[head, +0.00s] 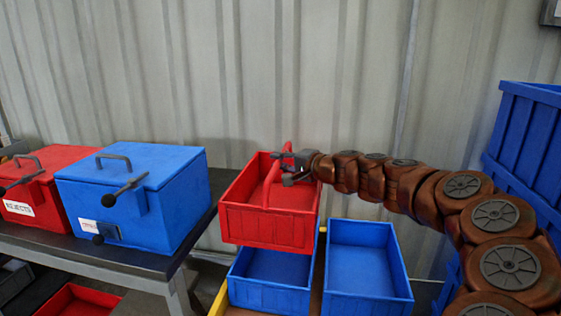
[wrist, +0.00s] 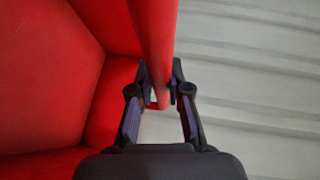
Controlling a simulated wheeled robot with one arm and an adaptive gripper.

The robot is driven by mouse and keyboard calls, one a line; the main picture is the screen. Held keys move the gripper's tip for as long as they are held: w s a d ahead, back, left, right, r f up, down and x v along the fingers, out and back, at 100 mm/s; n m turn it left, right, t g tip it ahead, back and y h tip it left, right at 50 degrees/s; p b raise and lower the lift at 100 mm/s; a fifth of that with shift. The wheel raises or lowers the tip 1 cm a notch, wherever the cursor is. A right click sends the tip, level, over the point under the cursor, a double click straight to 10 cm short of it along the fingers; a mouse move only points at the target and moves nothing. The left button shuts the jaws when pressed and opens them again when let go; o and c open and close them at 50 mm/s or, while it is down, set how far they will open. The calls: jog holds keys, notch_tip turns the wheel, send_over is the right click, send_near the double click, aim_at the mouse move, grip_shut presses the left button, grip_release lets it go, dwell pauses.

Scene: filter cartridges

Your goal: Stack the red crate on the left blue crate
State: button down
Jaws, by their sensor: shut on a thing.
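The red crate (head: 268,226) hangs from its red handle in the head view, above and slightly left of the left blue crate (head: 270,278). It hides the back part of that blue crate, and I cannot tell whether the two touch. My gripper (head: 292,167) is shut on the red handle at the crate's right side. In the wrist view, the handle (wrist: 153,40) runs between the fingers of my gripper (wrist: 160,92), and the red crate's wall (wrist: 45,70) fills the left. The left blue crate looks empty.
A right blue crate (head: 368,262), open and empty, stands beside the left one. A dark table (head: 130,255) at left holds a lidded blue box (head: 130,200) and a lidded red box (head: 40,205). Tall blue crates (head: 525,140) stand at right. A corrugated wall is behind.

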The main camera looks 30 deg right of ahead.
jog(key=shift+f+b, duration=4.4)
jog(key=shift+f, duration=1.4)
dwell(0.4)
jog(key=c, duration=1)
grip_release()
jog(key=shift+c, duration=0.2)
jog(key=shift+v, duration=3.85)
